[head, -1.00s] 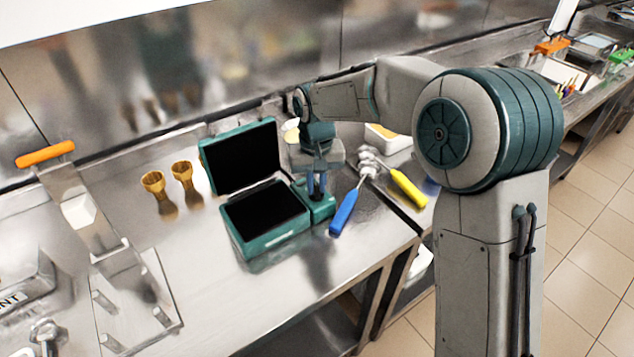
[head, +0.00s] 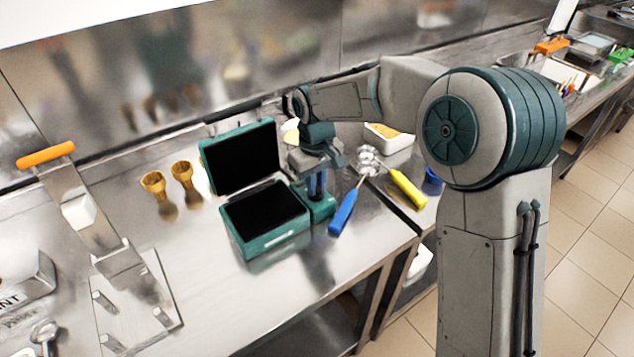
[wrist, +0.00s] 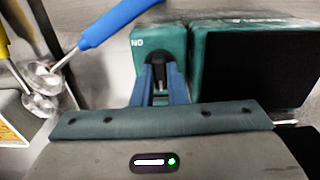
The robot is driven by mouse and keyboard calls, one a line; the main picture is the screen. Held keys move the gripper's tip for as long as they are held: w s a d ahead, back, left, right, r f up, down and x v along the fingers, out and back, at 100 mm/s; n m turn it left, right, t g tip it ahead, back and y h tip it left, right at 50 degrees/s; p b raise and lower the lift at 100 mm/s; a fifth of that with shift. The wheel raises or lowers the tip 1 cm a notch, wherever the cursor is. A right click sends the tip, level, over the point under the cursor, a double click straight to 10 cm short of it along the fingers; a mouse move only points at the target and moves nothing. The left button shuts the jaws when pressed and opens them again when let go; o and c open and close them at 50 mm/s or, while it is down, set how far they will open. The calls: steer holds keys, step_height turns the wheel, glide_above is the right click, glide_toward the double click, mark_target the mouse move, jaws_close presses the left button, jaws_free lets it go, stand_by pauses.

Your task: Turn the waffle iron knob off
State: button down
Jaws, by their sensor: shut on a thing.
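The waffle iron (head: 264,240) is a teal box with black plates. It stands on the steel counter with its lid (head: 240,160) open and upright. It also shows in the wrist view (wrist: 222,32). A small teal control block with the letters "ON" (wrist: 142,45) joins its right side. My gripper (head: 316,194) points down over this block. In the wrist view, the blue fingers (wrist: 158,78) are shut on the dark knob (wrist: 160,52) on the block. The fingers hide part of the knob, so I cannot tell its exact setting.
A blue-handled scoop (head: 343,213) and a yellow-handled scoop (head: 408,188) lie close to the right of the waffle iron. A white container (head: 388,140) is behind. The counter in front is clear.

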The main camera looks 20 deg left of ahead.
steer(key=shift+a, duration=0.1)
steer(key=c, duration=1.4)
jaws_free()
steer(key=shift+c, duration=0.2)
steer(key=shift+r, duration=0.1)
step_height(320, 180, up, 14)
steer(key=shift+f+b, duration=0.2)
steer(key=shift+b, duration=0.2)
